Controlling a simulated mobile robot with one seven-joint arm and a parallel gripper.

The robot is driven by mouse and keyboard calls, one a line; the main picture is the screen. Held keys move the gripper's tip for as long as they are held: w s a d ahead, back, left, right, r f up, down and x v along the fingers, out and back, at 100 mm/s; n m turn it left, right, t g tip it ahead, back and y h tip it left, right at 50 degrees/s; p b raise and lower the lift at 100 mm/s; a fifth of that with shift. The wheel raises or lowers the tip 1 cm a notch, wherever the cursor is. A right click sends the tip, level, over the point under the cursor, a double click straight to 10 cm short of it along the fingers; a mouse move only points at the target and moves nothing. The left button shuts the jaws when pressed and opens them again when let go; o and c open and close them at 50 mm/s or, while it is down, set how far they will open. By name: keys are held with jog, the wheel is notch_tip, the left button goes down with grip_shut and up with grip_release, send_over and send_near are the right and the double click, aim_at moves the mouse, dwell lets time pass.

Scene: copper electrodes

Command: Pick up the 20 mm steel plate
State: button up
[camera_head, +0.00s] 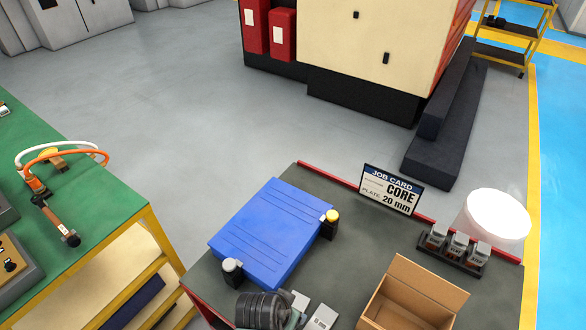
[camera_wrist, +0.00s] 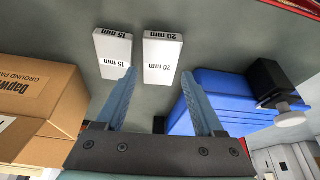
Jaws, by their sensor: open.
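The 20 mm steel plate (camera_wrist: 163,58) is a pale block with "20 mm" on its end, at the top middle in the wrist view. A similar 15 mm plate (camera_wrist: 114,52) lies just left of it, a narrow gap between them. My gripper (camera_wrist: 158,72) is open, its two blue fingers apart and nothing held between them. The 20 mm plate appears between the fingertips in the picture; whether they reach its height I cannot tell. In the head view, the 20 mm plate (camera_head: 300,300) is partly hidden by my arm and the 15 mm plate (camera_head: 321,318) lies to its right.
A blue case (camera_head: 270,232) lies left on the dark bench, and an open cardboard box (camera_head: 412,295) stands right. A job card (camera_head: 391,190) reading "CORE, PLATE 20 mm" stands at the back edge. A black rack (camera_head: 452,257) with several small blocks is beyond the box.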

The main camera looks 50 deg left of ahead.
jog(key=shift+x, duration=1.95)
jog(key=shift+f, duration=0.15)
grip_shut()
jog(key=shift+w, duration=0.15)
